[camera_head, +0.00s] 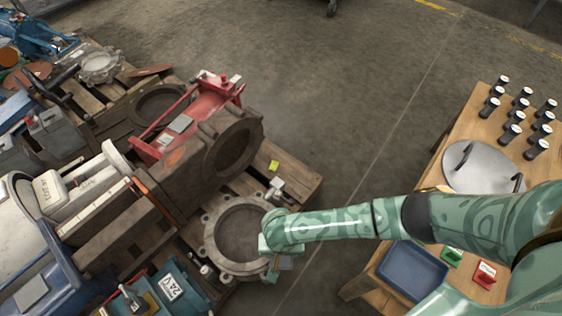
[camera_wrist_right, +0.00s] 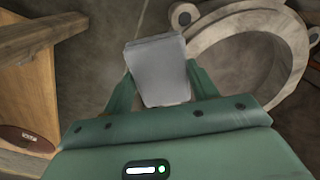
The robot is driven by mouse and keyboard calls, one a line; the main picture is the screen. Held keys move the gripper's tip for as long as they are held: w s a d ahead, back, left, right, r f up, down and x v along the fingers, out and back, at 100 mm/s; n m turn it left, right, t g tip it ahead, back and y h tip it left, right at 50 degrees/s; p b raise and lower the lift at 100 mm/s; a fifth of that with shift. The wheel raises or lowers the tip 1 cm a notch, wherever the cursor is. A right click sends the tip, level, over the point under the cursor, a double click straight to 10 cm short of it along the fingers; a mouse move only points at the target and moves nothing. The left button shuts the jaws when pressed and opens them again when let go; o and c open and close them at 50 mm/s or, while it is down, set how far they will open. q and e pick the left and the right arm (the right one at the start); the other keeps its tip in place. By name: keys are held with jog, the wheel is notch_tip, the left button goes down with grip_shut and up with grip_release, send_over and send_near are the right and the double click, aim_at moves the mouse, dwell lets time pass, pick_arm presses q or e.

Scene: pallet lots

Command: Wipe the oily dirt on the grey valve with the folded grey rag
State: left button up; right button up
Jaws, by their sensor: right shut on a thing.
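The grey valve is likely the round flanged ring (camera_head: 210,238) lying on the pallet at the lower middle of the head view. Its ring also shows at the upper right of the right wrist view (camera_wrist_right: 294,48). My right gripper (camera_head: 272,268) is at the ring's right edge. It is shut on the folded grey rag (camera_wrist_right: 158,72), a pale block between the fingers in the wrist view. The rag appears over or just beside the ring; I cannot tell whether it touches. I cannot make out the oily dirt. My left gripper is out of view.
A rusty valve body (camera_head: 185,175) with a red frame (camera_head: 222,92) stands on the pallet (camera_head: 295,178) behind the ring. Blue machines crowd the left. A wooden table (camera_head: 452,140) at right holds several dark jars, a round lid (camera_head: 483,165) and a blue tray (camera_head: 412,268). Floor between is clear.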

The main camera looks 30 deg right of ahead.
jog(key=shift+f, duration=0.75)
